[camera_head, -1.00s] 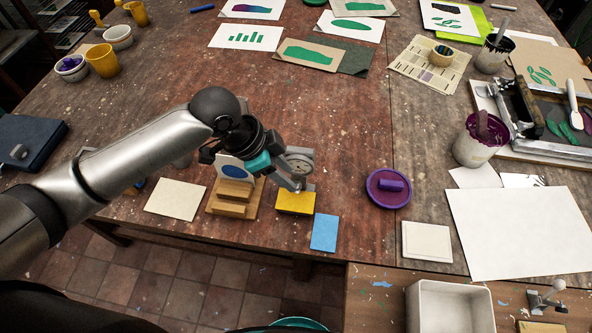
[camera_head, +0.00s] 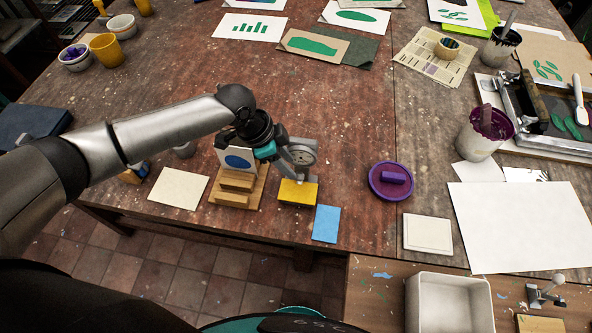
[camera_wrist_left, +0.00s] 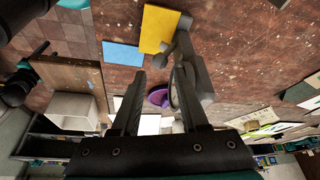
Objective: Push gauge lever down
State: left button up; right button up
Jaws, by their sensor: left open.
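The gauge (camera_head: 303,152) has a round pale dial on a grey frame, above a yellow block (camera_head: 297,192) near the table's front edge. My left gripper (camera_head: 281,152) is open and empty, just left of the dial at its upper part. In the left wrist view, the grey gauge frame (camera_wrist_left: 186,58) lies beyond the fingertips, partly behind the right-hand finger, and the yellow block (camera_wrist_left: 158,28) shows at the top. The lever is not clearly distinguishable from the frame; I cannot tell its position or whether a finger touches it.
A wooden stepped stand (camera_head: 238,187) with a blue-oval card is close on the left. A blue card (camera_head: 326,223) lies in front of the gauge. A purple lid (camera_head: 390,181) lies to the right. The table behind the gauge is clear.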

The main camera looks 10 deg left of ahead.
aim_at(300, 177)
pick_arm(q)
jog(key=shift+x, duration=2.7)
grip_shut()
